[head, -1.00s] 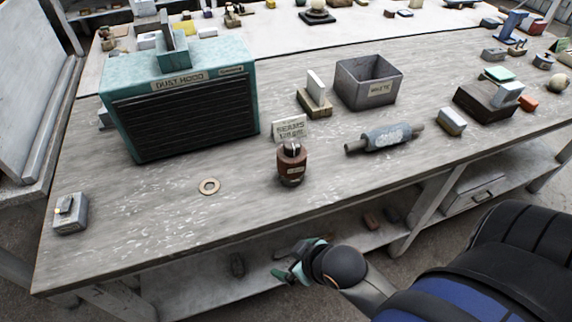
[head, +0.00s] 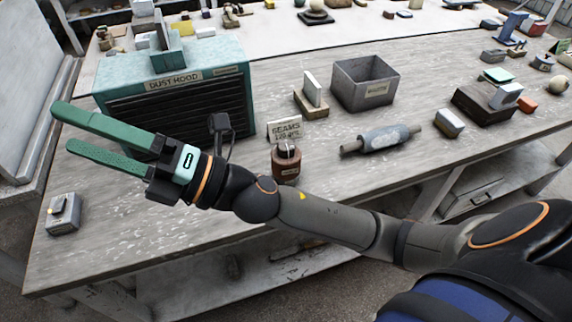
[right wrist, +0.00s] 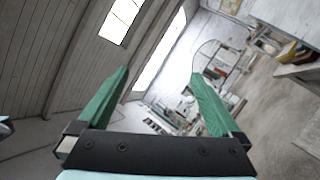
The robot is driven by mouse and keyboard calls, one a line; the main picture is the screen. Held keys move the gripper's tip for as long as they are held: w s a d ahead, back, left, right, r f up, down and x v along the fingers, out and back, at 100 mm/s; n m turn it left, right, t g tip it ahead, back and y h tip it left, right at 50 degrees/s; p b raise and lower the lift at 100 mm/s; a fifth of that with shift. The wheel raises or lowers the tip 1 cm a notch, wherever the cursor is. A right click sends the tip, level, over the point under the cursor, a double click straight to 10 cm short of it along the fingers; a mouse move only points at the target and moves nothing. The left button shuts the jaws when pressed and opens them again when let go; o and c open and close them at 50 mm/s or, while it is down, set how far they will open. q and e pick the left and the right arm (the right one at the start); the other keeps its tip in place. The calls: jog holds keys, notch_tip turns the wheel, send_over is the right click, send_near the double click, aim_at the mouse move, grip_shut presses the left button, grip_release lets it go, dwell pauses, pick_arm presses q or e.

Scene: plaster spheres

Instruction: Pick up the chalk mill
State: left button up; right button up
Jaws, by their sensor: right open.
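A small reddish-brown canister with a dark metal top (head: 286,162), which looks like the chalk mill, stands upright near the front of the bench in the head view. My right forearm passes in front of its lower edge. My right gripper (head: 62,128) is open and empty, raised at the left over the bench, well left of the canister and in front of the dust hood. The right wrist view shows its green fingers (right wrist: 160,75) apart, with only wall, windows and distant room beyond. My left gripper is not in view.
A teal dust hood (head: 175,80) stands at the left. A "SEAMS" card (head: 286,129) is just behind the canister.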

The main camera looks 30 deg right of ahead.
jog(key=s+a+n+g+y, duration=0.3)
jog(key=s+a+n+g, duration=0.1)
jog(key=n+g, duration=0.5)
jog(key=n+g+h, duration=0.3)
jog(key=n+h, duration=1.5)
jog(key=h, duration=0.9)
send_near(286, 154)
jog(key=x, duration=0.4)
jog(key=w+x, duration=0.1)
jog(key=x, duration=0.1)
jog(key=shift+d+f+p, duration=0.1)
jog(key=shift+d+p, duration=0.25)
jog(key=shift+w+p+x, duration=0.2)
jog(key=shift+p+x, duration=0.35)
jog(key=shift+x, duration=2.4)
jog(key=c, duration=1.4)
jog(key=shift+m, duration=0.3)
